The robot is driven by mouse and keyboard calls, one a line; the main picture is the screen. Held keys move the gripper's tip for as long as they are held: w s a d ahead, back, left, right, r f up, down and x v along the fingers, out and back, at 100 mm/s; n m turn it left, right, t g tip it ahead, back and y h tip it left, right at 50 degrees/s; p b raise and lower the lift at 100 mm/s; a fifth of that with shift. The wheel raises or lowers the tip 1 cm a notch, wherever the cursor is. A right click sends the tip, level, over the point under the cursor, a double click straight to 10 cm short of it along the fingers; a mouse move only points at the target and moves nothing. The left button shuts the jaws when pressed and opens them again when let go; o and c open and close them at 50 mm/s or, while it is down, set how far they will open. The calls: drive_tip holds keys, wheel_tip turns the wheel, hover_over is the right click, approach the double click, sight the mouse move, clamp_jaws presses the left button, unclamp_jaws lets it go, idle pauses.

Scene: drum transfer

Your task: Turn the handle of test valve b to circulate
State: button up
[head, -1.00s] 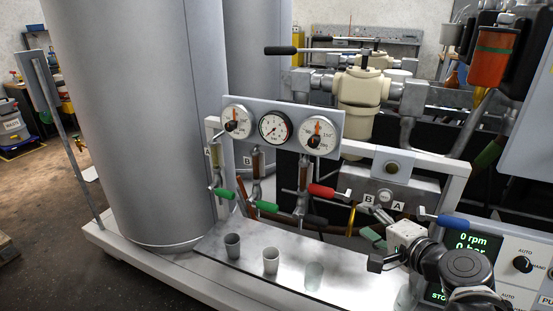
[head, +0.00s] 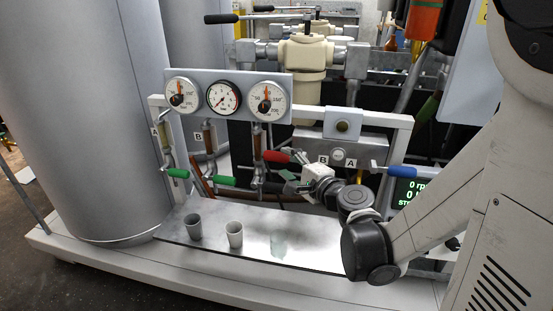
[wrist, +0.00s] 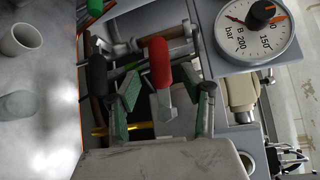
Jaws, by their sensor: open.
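The red handle (head: 276,156) lies near level below the right-hand gauge, its metal lever to the right. It also shows in the wrist view (wrist: 160,62). Two green handles stand further left, one under the plate A (head: 177,172) and one under the plate B (head: 226,181). Plates B (head: 323,160) and A (head: 351,163) are also right of the red handle. I cannot tell which handle is test valve b. My gripper (head: 290,182) is open just below and right of the red handle. In the wrist view the red handle's lever appears between my fingers (wrist: 165,100); contact is unclear.
A blue handle (head: 401,171) is to the right, by the display. A black handle (wrist: 97,76) is left of my fingers. Cups (head: 234,234) stand on the metal tray (head: 320,258) below. Three gauges (head: 223,97) sit above the handles.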

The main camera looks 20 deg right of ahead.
sight(282, 160)
drive_tip(key=shift+b+x, duration=0.35)
drive_tip(key=shift+x, duration=2.2)
drive_tip(key=shift+c, duration=0.5)
clamp_jaws()
